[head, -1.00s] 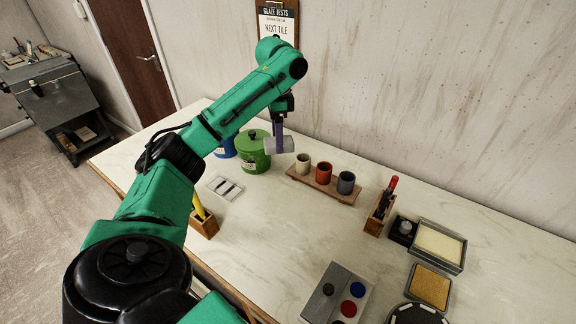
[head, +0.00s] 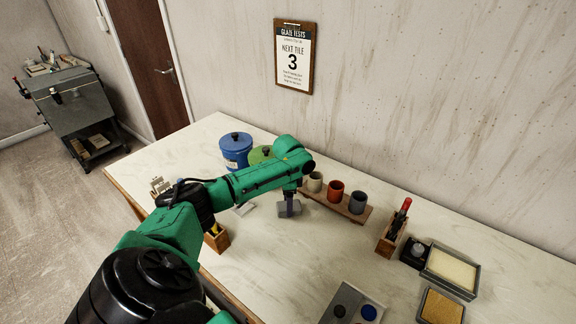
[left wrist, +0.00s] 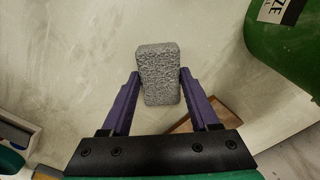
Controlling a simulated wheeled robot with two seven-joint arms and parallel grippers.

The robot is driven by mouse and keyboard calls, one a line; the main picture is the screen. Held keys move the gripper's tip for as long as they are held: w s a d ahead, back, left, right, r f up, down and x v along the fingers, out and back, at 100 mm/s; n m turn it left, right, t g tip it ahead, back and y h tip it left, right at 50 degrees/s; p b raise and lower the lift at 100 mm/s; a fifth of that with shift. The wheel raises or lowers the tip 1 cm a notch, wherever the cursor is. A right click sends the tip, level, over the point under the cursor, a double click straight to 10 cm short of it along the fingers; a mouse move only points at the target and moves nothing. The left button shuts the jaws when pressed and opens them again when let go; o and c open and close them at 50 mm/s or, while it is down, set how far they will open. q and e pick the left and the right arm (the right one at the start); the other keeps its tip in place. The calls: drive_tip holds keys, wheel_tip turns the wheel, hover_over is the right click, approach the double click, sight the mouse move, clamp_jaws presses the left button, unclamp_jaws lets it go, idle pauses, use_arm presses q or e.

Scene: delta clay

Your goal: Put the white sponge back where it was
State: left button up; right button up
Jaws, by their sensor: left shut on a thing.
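My left gripper (left wrist: 160,92) is shut on a pale grey, rough, porous-looking block (left wrist: 158,62), with a purple finger on either side. I take it for the white sponge, though it looks grey here. In the head view the block (head: 289,209) is below the gripper, over the worktop in front of the green canister and left of the cup board. I cannot tell whether it touches the worktop. My right gripper is not in view.
The green canister (head: 262,154) and blue canister (head: 236,150) stand at the back left. A wooden board (head: 357,216) holds three cups. A wooden tool holder (head: 390,242) and a tray with a cream slab (head: 452,268) are at right. The middle worktop is largely clear.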

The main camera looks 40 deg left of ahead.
use_arm(q)
drive_tip(key=shift+f, duration=0.1)
drive_tip(key=o, duration=1.2)
drive_tip(key=shift+r, duration=0.55)
wheel_tip(320, 180, up, 11)
drive_tip(key=shift+r+b, duration=0.15)
drive_tip(key=shift+b, duration=0.6)
